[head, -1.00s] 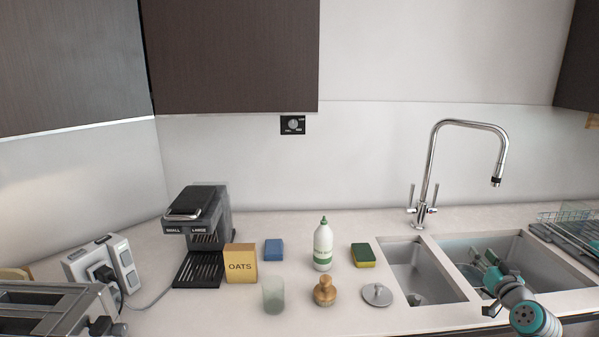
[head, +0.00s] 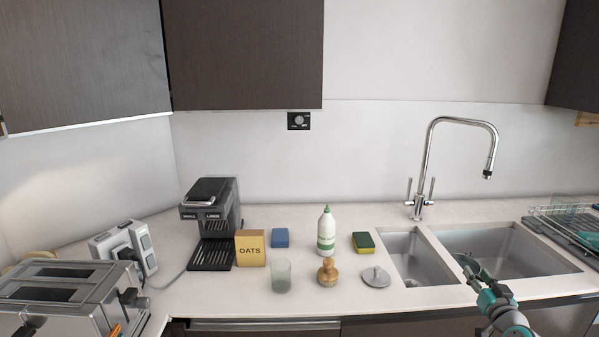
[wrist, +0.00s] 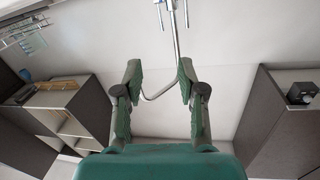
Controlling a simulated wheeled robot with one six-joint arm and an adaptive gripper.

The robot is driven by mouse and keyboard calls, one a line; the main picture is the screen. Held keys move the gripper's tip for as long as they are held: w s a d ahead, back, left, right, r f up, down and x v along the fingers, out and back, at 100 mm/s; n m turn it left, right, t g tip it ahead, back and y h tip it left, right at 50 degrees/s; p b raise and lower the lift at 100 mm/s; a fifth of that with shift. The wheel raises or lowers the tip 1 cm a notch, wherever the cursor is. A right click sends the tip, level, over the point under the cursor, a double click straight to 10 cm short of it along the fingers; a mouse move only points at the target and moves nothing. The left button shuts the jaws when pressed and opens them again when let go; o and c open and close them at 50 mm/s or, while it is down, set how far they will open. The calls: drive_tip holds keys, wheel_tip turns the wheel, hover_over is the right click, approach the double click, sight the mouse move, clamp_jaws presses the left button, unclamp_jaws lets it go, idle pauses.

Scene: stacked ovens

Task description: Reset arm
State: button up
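My arm reaches up from the lower right of the head view, and my gripper (head: 466,266) is over the front of the large sink basin. In the wrist view my gripper (wrist: 158,78) shows two green-grey fingers standing well apart, with nothing between them but the wall and the tap behind. The fingers are open and empty. In the head view the fingertips are small and partly hidden behind one another.
A double sink (head: 505,252) with a tall tap (head: 427,165) is at the right, beside a dish rack (head: 568,222). A bottle (head: 326,232), sponge (head: 363,242), oats box (head: 250,249), coffee machine (head: 211,222) and toaster (head: 75,295) stand on the counter.

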drive_tip(key=s+a+f+g, duration=0.2)
drive_tip(key=s+a+f, duration=1.4)
drive_tip(key=s+f, duration=0.35)
drive_tip(key=s+a+f, duration=0.1)
drive_tip(key=s+a, duration=0.3)
drive_tip(key=s, duration=0.5)
drive_tip(key=s+a+f, duration=0.2)
drive_tip(key=s+a, duration=0.2)
drive_tip(key=s, duration=0.5)
drive_tip(key=s+a+r+n, duration=0.1)
drive_tip(key=s+r, duration=0.3)
drive_tip(key=s, duration=0.4)
drive_tip(key=s+a+r+n+y, duration=0.1)
drive_tip(key=s+a+r, duration=0.2)
drive_tip(key=s, duration=0.5)
drive_tip(key=s+a+r+n+y, duration=0.1)
drive_tip(key=s+a+r, duration=0.1)
drive_tip(key=s+r, duration=0.3)
drive_tip(key=s, duration=0.2)
drive_tip(key=shift+s+r+g, duration=0.15)
drive_tip(key=shift+s+g, duration=0.25)
